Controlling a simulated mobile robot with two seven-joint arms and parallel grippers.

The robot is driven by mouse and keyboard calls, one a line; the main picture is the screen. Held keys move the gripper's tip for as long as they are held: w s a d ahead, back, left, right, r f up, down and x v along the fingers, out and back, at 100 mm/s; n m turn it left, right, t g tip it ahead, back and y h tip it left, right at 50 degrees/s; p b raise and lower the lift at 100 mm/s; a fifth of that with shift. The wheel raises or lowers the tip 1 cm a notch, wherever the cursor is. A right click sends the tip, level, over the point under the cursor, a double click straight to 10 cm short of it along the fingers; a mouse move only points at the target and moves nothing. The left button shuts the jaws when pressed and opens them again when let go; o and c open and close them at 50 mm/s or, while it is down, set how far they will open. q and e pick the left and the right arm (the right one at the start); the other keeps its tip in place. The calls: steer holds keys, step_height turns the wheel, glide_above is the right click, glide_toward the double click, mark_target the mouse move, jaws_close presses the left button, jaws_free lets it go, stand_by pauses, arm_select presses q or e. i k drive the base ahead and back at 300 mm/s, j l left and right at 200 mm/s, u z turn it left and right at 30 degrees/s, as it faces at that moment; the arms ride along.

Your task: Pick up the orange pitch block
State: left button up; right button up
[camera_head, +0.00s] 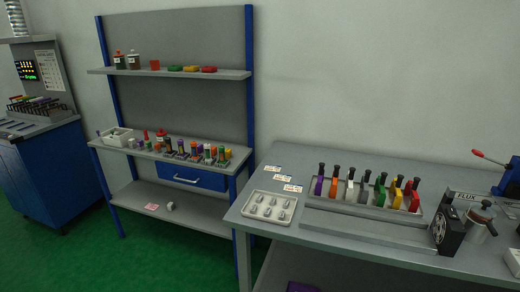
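An orange block (334,189) stands upright in a grey rack (345,208) on the workbench at the right of the head view. A black knob tops it. It is second from the left in a row of coloured blocks, between a purple block (319,186) and a white block (349,191). Its lower end is hidden in the rack. Neither of my grippers is in view, and nothing touches the orange block.
A white tray (249,208) of small metal parts and white labels lie left of the rack. A black FLUX box (447,236) stands right of it. A blue-post shelf (180,72) with jars and coloured items is at the left. Green floor lies in front.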

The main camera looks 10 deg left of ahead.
mark_target(213, 148)
steer(key=i+j+z, duration=0.55)
steer(key=j+z, duration=0.15)
steer(key=j, duration=0.2)
steer(key=i+j+z, duration=0.2)
steer(key=j, duration=0.15)
steer(key=j+z, duration=0.25)
steer(key=i+j+z, duration=0.2)
steer(key=j, duration=0.3)
steer(key=k, duration=0.1)
